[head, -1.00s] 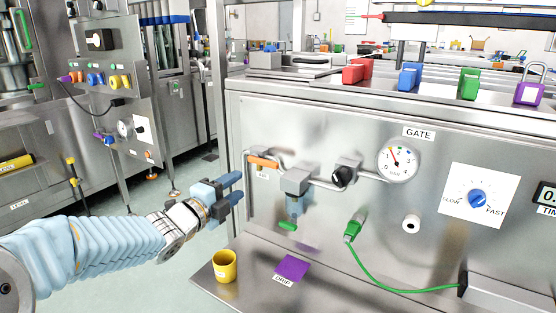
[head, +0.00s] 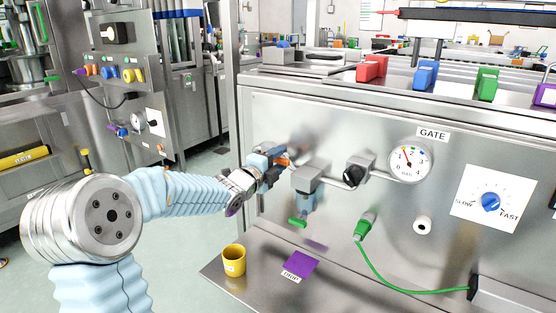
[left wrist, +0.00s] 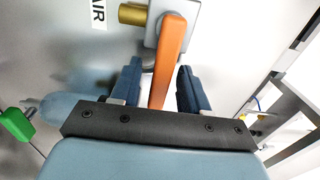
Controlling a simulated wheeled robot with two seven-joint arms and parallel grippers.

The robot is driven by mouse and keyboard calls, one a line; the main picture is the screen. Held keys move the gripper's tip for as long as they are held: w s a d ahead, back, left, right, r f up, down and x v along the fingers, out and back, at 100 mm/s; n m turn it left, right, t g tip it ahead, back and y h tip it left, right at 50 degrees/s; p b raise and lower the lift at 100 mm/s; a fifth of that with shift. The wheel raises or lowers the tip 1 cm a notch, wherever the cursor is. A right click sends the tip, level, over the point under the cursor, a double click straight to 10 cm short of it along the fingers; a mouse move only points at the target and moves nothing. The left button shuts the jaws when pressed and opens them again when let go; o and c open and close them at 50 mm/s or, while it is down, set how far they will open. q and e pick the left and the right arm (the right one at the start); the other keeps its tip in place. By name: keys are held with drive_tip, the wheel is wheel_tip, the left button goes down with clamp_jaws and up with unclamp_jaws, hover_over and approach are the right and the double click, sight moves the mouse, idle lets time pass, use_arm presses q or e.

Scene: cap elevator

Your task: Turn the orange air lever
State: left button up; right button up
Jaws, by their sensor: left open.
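The orange air lever (left wrist: 168,60) shows in the left wrist view, running from its grey mount down between my two blue fingers. An AIR label (left wrist: 98,12) is beside the mount. My left gripper (left wrist: 155,85) is open, with one finger on each side of the lever; a gap shows on both sides, narrower on the right. In the head view the left gripper (head: 274,168) is at the panel's left end, and it largely hides the lever (head: 276,152). My right gripper is not in view.
Right of the lever are a grey filter unit with a green-tipped bowl (head: 298,222), a black knob (head: 354,175) and a gauge (head: 410,160). Below, a shelf (head: 345,285) holds a yellow cup (head: 234,260) and a purple square (head: 301,264). A green plug (head: 364,227) has a trailing cable.

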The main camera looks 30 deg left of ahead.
use_arm(q)
clamp_jaws()
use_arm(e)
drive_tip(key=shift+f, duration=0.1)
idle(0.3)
